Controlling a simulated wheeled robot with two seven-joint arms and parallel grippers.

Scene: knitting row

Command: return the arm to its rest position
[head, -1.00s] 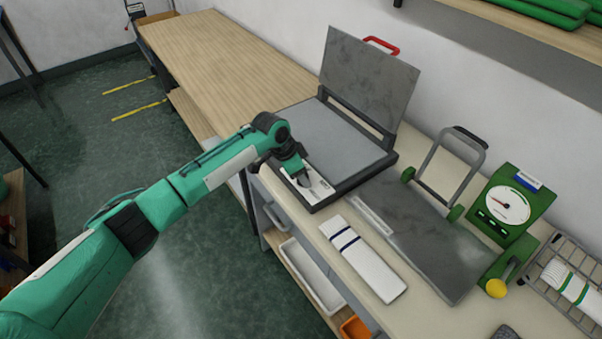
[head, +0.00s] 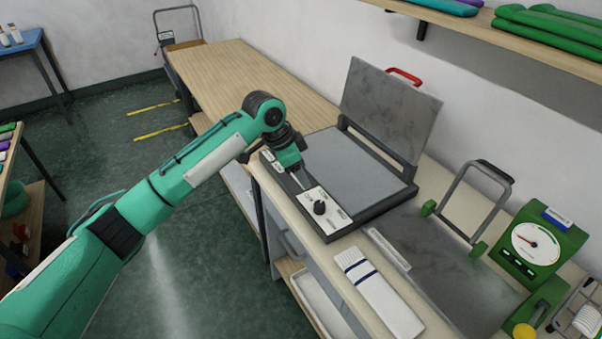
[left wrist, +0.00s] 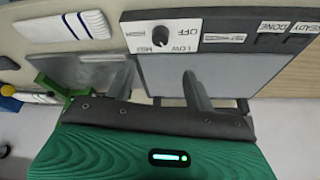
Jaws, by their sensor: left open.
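My left gripper (head: 299,182) is open and empty. It hangs over the front edge of the press (head: 398,202), just left of the black dial (head: 320,208) and apart from it. In the left wrist view the open fingers (left wrist: 160,78) frame grey plate, with the dial (left wrist: 160,43) beyond them. The dial's panel reads OFF, LOW and MED, upside down there. My left arm reaches in from the lower left. My right gripper is not in view.
The press lid (head: 392,108) with its red handle (head: 405,76) stands raised. A striped white knit piece (head: 378,292), a dark slab (head: 450,280) and a green dial scale (head: 540,240) lie to the right. The wooden bench (head: 245,85) behind is bare.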

